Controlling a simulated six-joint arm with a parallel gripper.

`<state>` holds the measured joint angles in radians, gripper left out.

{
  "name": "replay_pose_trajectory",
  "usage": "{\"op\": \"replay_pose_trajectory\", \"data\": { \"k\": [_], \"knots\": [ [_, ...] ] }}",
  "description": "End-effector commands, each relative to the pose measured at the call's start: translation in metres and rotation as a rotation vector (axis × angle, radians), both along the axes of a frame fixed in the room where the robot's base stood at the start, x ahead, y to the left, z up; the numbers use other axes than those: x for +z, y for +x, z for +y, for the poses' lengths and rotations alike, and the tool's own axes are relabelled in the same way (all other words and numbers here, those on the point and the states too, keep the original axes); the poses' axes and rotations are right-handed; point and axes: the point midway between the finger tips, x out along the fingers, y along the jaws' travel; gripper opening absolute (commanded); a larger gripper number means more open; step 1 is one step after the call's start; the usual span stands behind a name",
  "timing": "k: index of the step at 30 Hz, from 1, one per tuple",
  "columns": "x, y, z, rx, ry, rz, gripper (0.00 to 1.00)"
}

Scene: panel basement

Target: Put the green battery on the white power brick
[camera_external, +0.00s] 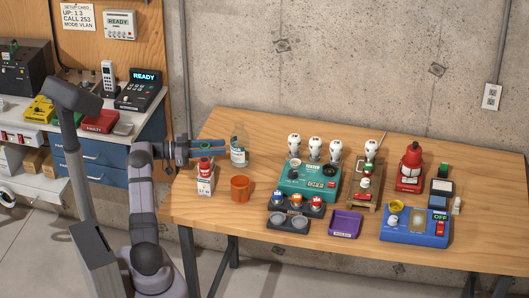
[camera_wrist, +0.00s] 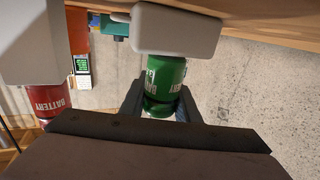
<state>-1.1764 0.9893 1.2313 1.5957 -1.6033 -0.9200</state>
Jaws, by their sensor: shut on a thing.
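The green battery (camera_wrist: 163,75) is between the fingers of my gripper (camera_wrist: 160,98), which is shut on it. In the wrist view, which looks upside down, its far end meets a white power brick (camera_wrist: 180,28). I cannot tell whether they touch or a small gap remains. A red battery (camera_wrist: 48,101) stands on another white block (camera_wrist: 30,40) beside it. In the external view my gripper (camera_external: 207,148) is over the table's left end, just behind the red battery (camera_external: 205,166) on its white block (camera_external: 205,186). The green battery is mostly hidden there.
A clear bottle (camera_external: 239,150) stands close right of my gripper, and an orange cup (camera_external: 240,189) in front of it. A teal device (camera_external: 308,182), purple tray (camera_external: 345,224), blue box (camera_external: 415,228) and red bottle (camera_external: 410,168) fill the table's right. The table's front left is clear.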

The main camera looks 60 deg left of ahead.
Motion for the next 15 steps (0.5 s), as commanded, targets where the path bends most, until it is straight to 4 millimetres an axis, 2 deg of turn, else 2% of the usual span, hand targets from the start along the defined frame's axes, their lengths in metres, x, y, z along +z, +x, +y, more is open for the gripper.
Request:
{"op": "replay_pose_trajectory", "data": {
  "k": [4,5,6,7,15],
  "knots": [
    [-0.0039,0.0,0.0001,0.0,0.0,-0.001,0.03],
    [-0.0038,0.0,0.0,0.0,0.0,0.0,0.34],
    [-0.0035,0.0,0.0,0.0,0.0,0.0,0.43],
    [-0.0035,0.0,0.0,0.0,0.0,0.0,0.47],
    [-0.003,0.0,0.0,0.0,0.0,0.0,0.47]
  ]
}}
